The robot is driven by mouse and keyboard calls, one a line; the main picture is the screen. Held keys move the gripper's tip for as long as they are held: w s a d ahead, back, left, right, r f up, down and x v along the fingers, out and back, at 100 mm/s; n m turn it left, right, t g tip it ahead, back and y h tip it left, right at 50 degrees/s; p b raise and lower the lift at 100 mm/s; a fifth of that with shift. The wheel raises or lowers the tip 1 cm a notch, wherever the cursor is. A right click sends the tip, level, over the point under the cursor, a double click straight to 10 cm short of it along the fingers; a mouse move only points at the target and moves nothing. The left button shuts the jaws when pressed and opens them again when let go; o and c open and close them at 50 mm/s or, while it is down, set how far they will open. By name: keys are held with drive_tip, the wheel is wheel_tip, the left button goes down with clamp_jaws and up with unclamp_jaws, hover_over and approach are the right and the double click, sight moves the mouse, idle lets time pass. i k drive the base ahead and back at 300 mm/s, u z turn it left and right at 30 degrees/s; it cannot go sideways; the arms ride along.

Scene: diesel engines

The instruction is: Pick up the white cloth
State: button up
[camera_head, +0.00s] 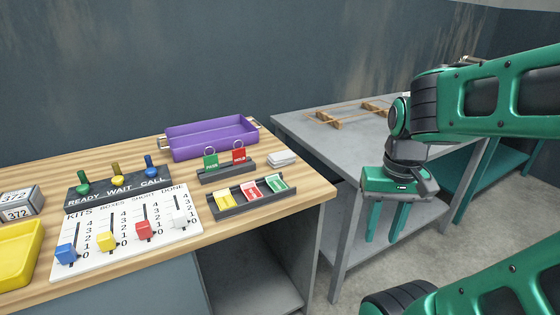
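The white cloth (282,159) appears as a small, flat, folded white stack on the wooden table (311,185). It lies near the table's right end, just right of the dark holder with the green and red tags. My gripper (384,240) hangs in the air to the right of the wooden table, pointing down, well apart from the cloth. Its two green fingers are spread with a gap between them, and nothing shows between them.
A purple tray (212,138) stands behind the cloth. A tag holder (226,173) and a dark card rack (250,198) stand left and in front of it. A white scoreboard (122,232) and yellow bin (17,254) lie further left. A grey table (300,128) stands behind my arm.

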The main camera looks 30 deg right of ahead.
sight(278, 160)
drive_tip(key=i, duration=1)
